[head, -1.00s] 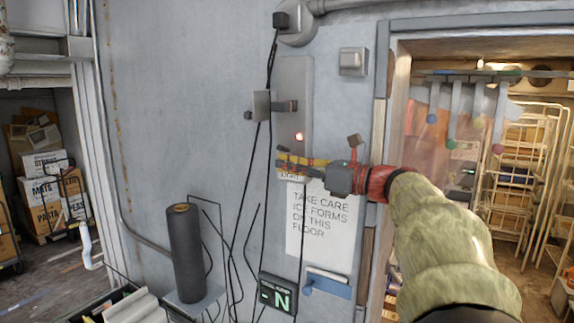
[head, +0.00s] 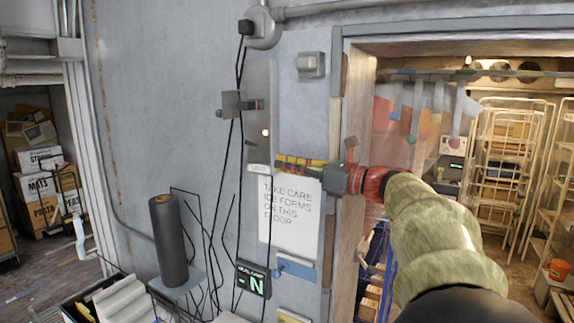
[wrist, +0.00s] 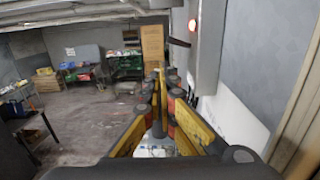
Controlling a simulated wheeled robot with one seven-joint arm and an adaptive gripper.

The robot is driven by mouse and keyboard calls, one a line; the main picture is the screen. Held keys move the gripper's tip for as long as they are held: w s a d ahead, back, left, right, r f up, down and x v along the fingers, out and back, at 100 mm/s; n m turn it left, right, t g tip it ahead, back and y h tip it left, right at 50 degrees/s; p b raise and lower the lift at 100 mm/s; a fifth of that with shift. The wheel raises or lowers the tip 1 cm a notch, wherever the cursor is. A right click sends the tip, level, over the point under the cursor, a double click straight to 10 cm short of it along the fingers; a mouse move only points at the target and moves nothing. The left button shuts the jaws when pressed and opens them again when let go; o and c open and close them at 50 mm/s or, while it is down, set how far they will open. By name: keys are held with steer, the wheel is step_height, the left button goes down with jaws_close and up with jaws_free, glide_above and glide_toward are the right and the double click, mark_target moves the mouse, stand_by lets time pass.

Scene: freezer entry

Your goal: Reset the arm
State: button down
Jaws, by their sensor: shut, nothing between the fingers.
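My gripper (head: 283,162) is in front of the grey wall in the head view, with its yellow and dark fingers together and empty, pointing left. I cannot tell the exact gap between fingers and wall.
A doorway right of my gripper leads to wire racks (head: 500,160), with hanging strips (head: 415,110) at its top. A black cylinder (head: 168,240) stands on a small shelf at lower left. Cables hang down the wall. The wrist view shows open floor (wrist: 90,125).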

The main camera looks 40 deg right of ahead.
steer(key=s+a+f+n+g+h+b, duration=0.1)
steer(key=s+a+f+n+g+h, duration=0.25)
steer(key=f, duration=0.85)
steer(key=s+f+n+g+y+b, duration=0.15)
steer(key=f+n+g, duration=0.4)
steer(key=f, duration=0.75)
steer(key=s+a+f+n+g+h+b, duration=0.1)
steer(key=s+a+f+n+b, duration=0.5)
steer(key=f, duration=0.7)
steer(key=s+a+f+n+g+h+b, duration=0.1)
steer(key=s+a+f+n+h+b, duration=0.1)
steer(key=s+a+f+n+b, duration=0.4)
steer(key=s+a+f+n+h+b, duration=0.1)
steer(key=s+a+f+n+b, duration=0.5)
steer(key=a+f+n+b, duration=0.5)
step_height(320, 180, down, 10)
steer(key=a+b, duration=0.1)
steer(key=b, duration=0.4)
steer(key=shift+s+a+g, duration=0.25)
steer(key=shift+a+g, duration=0.15)
